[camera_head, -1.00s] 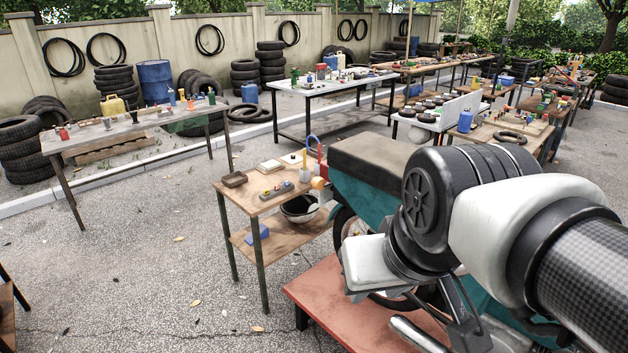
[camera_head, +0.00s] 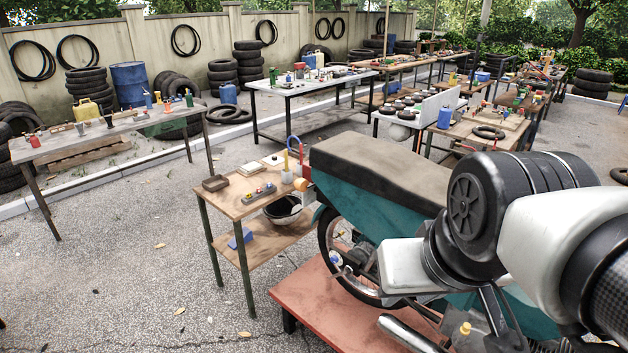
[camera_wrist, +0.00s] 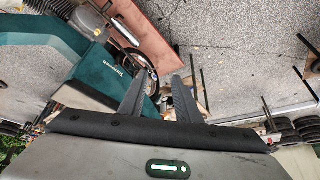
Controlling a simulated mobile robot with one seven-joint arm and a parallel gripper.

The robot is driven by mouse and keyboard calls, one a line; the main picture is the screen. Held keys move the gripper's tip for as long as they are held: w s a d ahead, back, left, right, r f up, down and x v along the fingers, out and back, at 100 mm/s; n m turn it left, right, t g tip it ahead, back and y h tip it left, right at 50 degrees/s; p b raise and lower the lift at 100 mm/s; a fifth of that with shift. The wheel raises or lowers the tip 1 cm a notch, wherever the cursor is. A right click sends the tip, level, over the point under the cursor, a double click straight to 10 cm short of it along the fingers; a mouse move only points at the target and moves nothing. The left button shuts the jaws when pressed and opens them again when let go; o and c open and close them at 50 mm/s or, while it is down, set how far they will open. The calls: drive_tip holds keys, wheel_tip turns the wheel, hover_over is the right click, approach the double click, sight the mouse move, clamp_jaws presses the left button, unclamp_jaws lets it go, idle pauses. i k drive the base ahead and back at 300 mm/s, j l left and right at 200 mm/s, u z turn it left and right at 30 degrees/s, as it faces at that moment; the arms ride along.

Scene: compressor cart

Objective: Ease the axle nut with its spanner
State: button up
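The teal motorcycle (camera_head: 385,228) with a brown seat stands on a low red platform (camera_head: 318,302). Its wheel (camera_head: 328,240) shows at the left end, partly hidden by my arm. Small pale parts show near the hub, but I cannot pick out the axle nut. I cannot make out a spanner either. In the wrist view my gripper (camera_wrist: 160,88) is open and empty, its two dark fingers apart, with part of the wheel (camera_wrist: 152,76) seen beyond and between them. The teal bodywork (camera_wrist: 90,62) is to their left.
A long bench (camera_head: 110,138) is at the left. Open gravel lies at the front left.

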sight(337, 275)
drive_tip(key=i+j+z, duration=0.1)
drive_tip(key=i+j, duration=0.15)
drive_tip(key=i+j+z, duration=0.15)
drive_tip(key=j, duration=0.25)
drive_tip(key=i+j+z, duration=0.1)
drive_tip(key=i+j, duration=0.15)
drive_tip(key=i+j+z, duration=0.15)
drive_tip(key=j, duration=0.35)
drive_tip(key=i+j+z, duration=0.1)
drive_tip(key=i+j, duration=0.15)
drive_tip(key=j, duration=0.15)
drive_tip(key=i+j+z, duration=0.1)
drive_tip(key=j, duration=0.3)
drive_tip(key=i+j+z, duration=0.15)
drive_tip(key=j, duration=0.25)
drive_tip(key=i+j+z, duration=0.1)
drive_tip(key=j, duration=0.35)
drive_tip(key=i, duration=0.1)
